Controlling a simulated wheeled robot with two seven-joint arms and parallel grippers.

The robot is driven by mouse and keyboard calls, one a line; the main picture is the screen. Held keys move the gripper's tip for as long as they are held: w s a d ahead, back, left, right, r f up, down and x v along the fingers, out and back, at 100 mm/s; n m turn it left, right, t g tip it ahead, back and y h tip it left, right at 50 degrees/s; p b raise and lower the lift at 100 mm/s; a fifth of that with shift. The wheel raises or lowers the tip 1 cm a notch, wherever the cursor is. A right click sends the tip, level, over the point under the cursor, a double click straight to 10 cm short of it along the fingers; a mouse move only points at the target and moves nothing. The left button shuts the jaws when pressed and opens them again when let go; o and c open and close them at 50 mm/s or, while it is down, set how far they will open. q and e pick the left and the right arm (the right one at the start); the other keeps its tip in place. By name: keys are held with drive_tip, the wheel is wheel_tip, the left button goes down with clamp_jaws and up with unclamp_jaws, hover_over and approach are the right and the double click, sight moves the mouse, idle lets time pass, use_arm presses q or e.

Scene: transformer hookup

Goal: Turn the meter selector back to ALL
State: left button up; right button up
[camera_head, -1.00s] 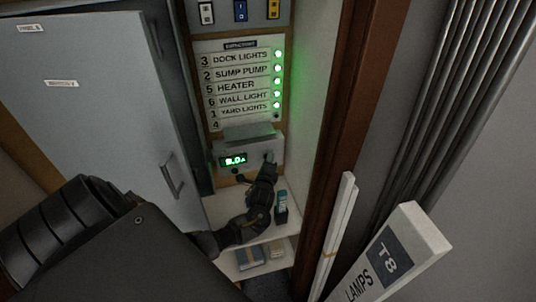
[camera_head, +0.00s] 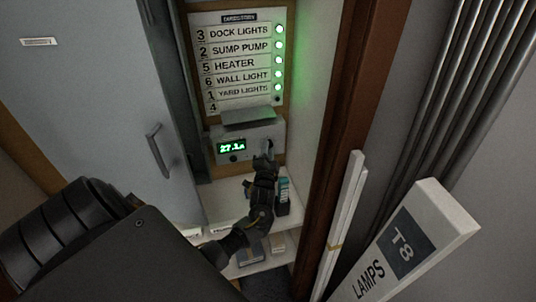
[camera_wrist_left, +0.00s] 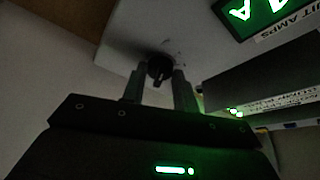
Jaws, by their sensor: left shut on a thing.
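The meter (camera_head: 250,136) is a grey box under the list of circuit labels. Its green display (camera_head: 231,147) reads about 27.1 A. Part of the display (camera_wrist_left: 262,12) also shows at the top right of the left wrist view. The selector is a small dark knob (camera_wrist_left: 160,68) on the meter's face, right of the display. My left gripper (camera_head: 267,154) is at the knob, shut on it, with one finger on each side. The gripper largely hides the knob in the head view. I cannot read the knob's setting or markings. My right gripper is not in view.
Green lamps (camera_head: 279,58) glow beside most labels on the panel (camera_head: 240,65). A grey cabinet door (camera_head: 90,110) stands at the left. A teal-topped item (camera_head: 283,190) stands on the shelf below the meter. A brown frame post (camera_head: 350,130) and a LAMPS box (camera_head: 405,250) are at the right.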

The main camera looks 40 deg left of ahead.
use_arm(q)
drive_tip(key=shift+f+n+b, duration=0.15)
drive_tip(key=shift+n+b, duration=0.15)
drive_tip(key=shift+n, duration=0.2)
drive_tip(key=o, duration=1)
drive_tip(key=shift+c, duration=0.2)
drive_tip(key=shift+r, duration=0.2)
